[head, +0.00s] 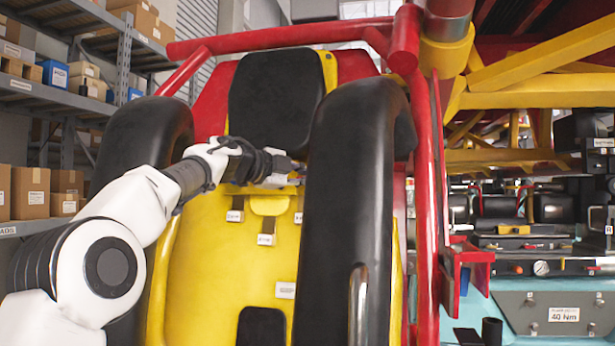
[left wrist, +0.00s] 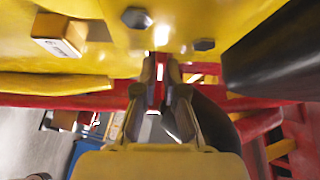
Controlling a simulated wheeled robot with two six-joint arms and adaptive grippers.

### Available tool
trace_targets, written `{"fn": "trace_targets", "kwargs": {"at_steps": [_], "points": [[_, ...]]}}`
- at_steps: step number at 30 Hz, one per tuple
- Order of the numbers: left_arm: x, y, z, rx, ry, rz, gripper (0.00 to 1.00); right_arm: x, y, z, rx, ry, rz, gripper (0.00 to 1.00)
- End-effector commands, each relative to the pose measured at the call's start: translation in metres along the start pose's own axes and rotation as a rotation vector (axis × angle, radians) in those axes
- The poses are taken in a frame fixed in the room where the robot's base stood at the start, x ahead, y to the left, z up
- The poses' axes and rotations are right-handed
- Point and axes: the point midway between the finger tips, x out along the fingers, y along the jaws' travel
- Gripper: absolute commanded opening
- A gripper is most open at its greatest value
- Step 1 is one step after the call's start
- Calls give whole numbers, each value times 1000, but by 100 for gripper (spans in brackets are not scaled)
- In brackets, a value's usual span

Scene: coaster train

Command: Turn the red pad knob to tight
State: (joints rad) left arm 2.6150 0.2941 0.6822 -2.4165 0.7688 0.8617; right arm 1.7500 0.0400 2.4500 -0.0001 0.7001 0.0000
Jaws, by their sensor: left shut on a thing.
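My left gripper (head: 291,168) reaches in from the left, across the front of the yellow and red coaster seat (head: 205,262), just below the black headrest pad (head: 272,92). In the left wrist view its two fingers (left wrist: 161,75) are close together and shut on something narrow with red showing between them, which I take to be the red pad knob. The knob is mostly hidden by the fingers, and its turn position cannot be read. My right gripper is in neither view.
Thick black restraints stand left (head: 143,140) and right (head: 345,210) of the gripper, the right one close to its tip. Several small tagged hooks sit below. The wrist view shows a tag block (left wrist: 60,33) and dark bolts (left wrist: 137,18) nearby. Red frame tubes (head: 427,200) stand right.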

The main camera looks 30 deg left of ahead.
Motion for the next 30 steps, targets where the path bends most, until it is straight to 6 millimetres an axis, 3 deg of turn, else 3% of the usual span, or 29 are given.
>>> {"fn": "trace_targets", "kwargs": {"at_steps": [22, 24, 25, 30], "points": [[0, -1, 0, 95, -1, 65, 0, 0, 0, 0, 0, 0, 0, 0], [0, -1, 0, 95, -1, 65, 27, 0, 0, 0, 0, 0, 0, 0], [0, -1, 0, 95, -1, 65, 34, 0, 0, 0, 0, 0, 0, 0], [0, 0, 0, 94, 0, 66, 34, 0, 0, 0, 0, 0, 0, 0]]}}
